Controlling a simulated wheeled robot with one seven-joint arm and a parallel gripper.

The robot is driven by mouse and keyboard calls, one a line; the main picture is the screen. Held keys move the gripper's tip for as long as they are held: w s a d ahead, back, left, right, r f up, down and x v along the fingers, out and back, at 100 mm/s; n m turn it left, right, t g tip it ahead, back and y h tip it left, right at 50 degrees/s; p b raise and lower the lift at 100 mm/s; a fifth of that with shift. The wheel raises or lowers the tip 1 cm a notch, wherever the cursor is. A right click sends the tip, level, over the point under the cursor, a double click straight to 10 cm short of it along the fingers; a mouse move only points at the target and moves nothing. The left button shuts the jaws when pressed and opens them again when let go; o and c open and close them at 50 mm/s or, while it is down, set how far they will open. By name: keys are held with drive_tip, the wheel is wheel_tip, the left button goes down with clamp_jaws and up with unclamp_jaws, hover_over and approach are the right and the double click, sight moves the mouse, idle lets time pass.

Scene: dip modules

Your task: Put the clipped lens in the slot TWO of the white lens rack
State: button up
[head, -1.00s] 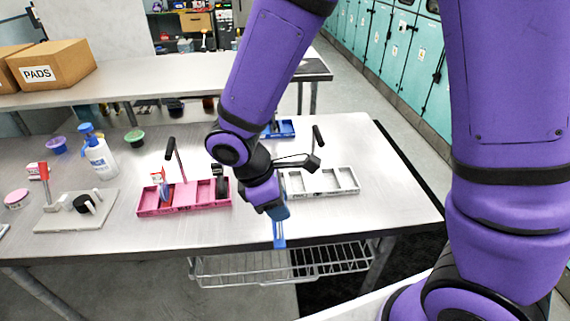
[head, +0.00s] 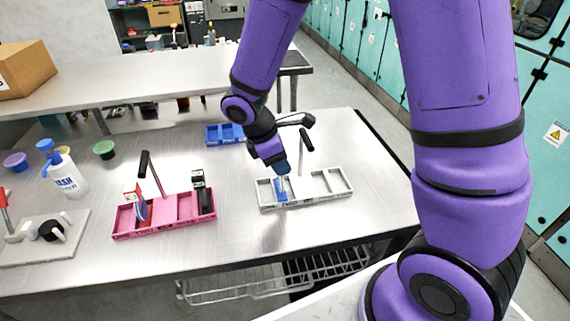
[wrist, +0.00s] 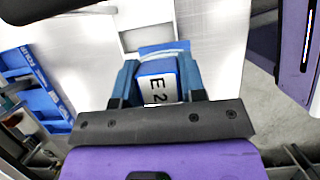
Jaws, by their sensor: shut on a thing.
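The white lens rack (head: 335,191) stands on the metal table in the head view, with several compartments in a row. My gripper (head: 282,172) is over its left part, pointing down. It is shut on the clipped lens (head: 281,188), whose blue lower part shows at the rack's left-hand compartments.
A pink rack (head: 160,225) with a red-and-white clip (head: 138,203) and a black clip (head: 203,190) stands to the left. A blue rack (head: 226,133) is behind. A white bottle (head: 68,176) stands farther left. The table right of the white rack is clear.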

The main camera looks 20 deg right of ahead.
drive_tip(key=shift+w+d+f, duration=0.4)
drive_tip(key=shift+f, duration=0.25)
drive_tip(key=shift+w+d+f, duration=0.4)
drive_tip(key=shift+w+f, duration=0.05)
drive_tip(key=shift+f, duration=0.15)
drive_tip(key=shift+w+d+f, duration=0.4)
drive_tip(key=shift+f, duration=0.25)
drive_tip(key=shift+f, duration=0.1)
drive_tip(key=o, duration=1.1)
drive_tip(key=shift+o, duration=0.2)
drive_tip(key=s+v, duration=0.1)
drive_tip(key=v, duration=1.1)
drive_tip(key=s+d+r+m+t+y, duration=0.1)
drive_tip(key=s+d+r+m, duration=0.25)
drive_tip(key=r, duration=0.25)
drive_tip(key=s+d+r+m+t+y, duration=0.1)
drive_tip(key=s+d+r+m, duration=0.25)
drive_tip(key=r, duration=0.25)
drive_tip(key=s+d+r+m+t+y, duration=0.1)
drive_tip(key=s+d+r+m+t, duration=0.1)
drive_tip(key=s, duration=0.5)
drive_tip(key=s+d+r+m+t+y, duration=0.1)
drive_tip(key=s+d+r+m+t, duration=0.1)
drive_tip(key=s+r+m, duration=0.2)
drive_tip(key=shift+s+d+r+m, duration=0.2)
drive_tip(key=shift+s+r+m, duration=0.15)
drive_tip(key=shift+s+m, duration=1.15)
